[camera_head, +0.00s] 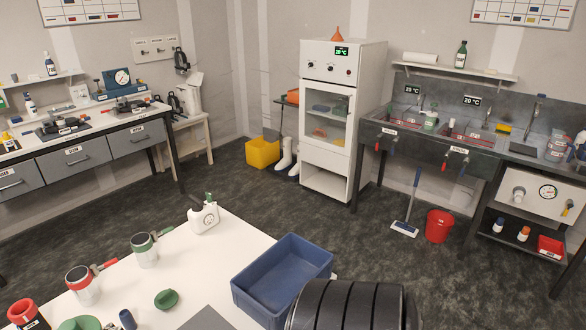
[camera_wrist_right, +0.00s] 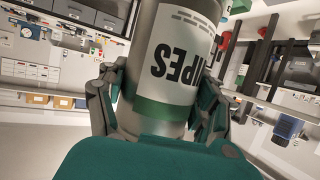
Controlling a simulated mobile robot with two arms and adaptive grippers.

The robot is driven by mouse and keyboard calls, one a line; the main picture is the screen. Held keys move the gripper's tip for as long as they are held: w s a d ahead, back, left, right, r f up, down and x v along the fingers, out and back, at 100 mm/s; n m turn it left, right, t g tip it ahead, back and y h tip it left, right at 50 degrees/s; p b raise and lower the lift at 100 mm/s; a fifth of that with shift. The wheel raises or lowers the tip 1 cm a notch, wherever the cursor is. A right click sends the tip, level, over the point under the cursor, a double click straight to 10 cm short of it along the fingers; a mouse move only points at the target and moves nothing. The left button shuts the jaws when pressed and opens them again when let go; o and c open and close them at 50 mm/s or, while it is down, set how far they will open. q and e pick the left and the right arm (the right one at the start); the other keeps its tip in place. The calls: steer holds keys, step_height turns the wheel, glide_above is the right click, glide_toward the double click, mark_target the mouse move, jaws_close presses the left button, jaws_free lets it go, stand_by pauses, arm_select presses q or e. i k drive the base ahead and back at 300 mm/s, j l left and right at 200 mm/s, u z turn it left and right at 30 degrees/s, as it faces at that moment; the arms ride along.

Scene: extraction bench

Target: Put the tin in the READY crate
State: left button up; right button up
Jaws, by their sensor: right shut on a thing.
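My right gripper (camera_wrist_right: 160,85) is shut around a grey cylindrical tin (camera_wrist_right: 150,122) in the right wrist view. One finger presses on each side of it. The tin has a white label with the letters "IPES" showing, upside down in this view, and a green band. Its far end runs out of the picture, and neither tin nor right gripper shows in the head view. A blue open crate (camera_head: 259,291) stands on the white table in the head view; it looks empty and I see no READY marking. My left gripper is not in view.
My dark ribbed arm part covers the area right of the crate.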

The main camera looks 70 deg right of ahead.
mark_target(261, 300)
steer(key=k+l+u, duration=0.1)
steer(key=l, duration=0.35)
steer(key=k+l+u, duration=0.15)
steer(key=k+l, duration=0.15)
steer(key=k+l+u, duration=0.1)
steer(key=k+l, duration=0.15)
steer(key=l, duration=0.25)
steer(key=k+l+u, duration=0.15)
steer(key=l, duration=0.25)
steer(key=k+l+u, duration=0.1)
steer(key=l, duration=0.35)
steer(key=l+u, duration=0.15)
steer(key=l, duration=0.25)
steer(key=k+l+u, duration=0.1)
steer(key=l, duration=0.3)
steer(key=l+u, duration=0.1)
steer(key=l, duration=0.3)
